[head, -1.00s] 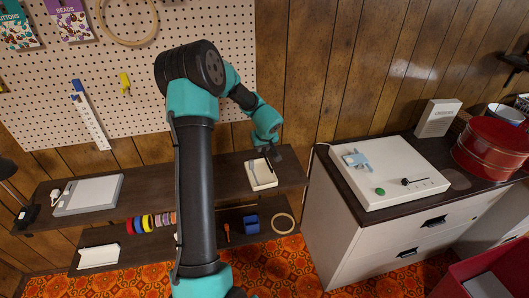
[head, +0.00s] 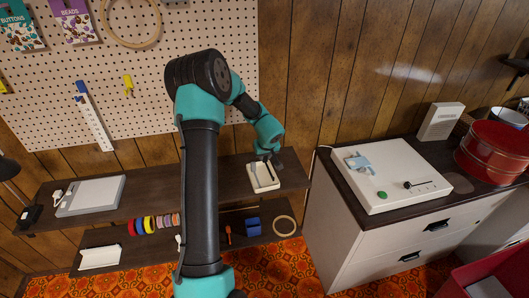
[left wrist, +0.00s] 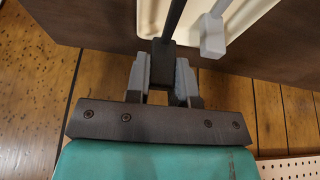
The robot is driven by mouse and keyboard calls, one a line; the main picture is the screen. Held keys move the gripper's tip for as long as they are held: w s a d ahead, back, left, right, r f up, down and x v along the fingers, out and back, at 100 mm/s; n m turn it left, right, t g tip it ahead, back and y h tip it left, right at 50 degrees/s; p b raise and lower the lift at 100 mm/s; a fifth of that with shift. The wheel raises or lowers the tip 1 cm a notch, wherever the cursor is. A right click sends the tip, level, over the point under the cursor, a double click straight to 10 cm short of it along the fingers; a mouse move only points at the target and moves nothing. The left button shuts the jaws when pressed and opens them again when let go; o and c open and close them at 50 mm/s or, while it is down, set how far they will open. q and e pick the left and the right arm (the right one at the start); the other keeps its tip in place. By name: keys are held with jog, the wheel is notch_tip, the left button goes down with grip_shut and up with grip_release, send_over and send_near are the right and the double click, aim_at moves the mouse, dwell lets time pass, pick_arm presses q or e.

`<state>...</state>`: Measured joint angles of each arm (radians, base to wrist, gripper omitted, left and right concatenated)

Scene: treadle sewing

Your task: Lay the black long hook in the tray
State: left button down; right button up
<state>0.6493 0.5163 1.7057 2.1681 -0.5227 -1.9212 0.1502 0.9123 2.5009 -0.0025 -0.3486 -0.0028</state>
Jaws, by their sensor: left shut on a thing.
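The cream tray (head: 266,187) stands on the dark upper shelf, right of my left arm. My left gripper (head: 268,158) is at the tray's back edge. In the left wrist view, the left gripper (left wrist: 162,82) is shut on the black long hook (left wrist: 163,52), gripping its thick dark end. The hook's thin shaft runs out over the tray (left wrist: 148,18) and leaves the picture at the top. I cannot tell whether it touches the tray floor. A grey tool (left wrist: 212,38) lies over the tray's edge beside it. My right gripper is not in view.
The pegboard and wood wall (head: 300,80) rise close behind the shelf. A white cabinet (head: 345,225) with a flat white machine (head: 395,175) stands at the right. Ribbon rolls, a blue item (head: 253,226) and a wooden hoop (head: 284,225) are on the lower shelf.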

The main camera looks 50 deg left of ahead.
aim_at(264, 160)
pick_arm(q)
jog(key=shift+f, duration=1.75)
jog(key=c, duration=0.9)
grip_release()
jog(key=v, duration=1.7)
jog(key=shift+r, duration=0.2)
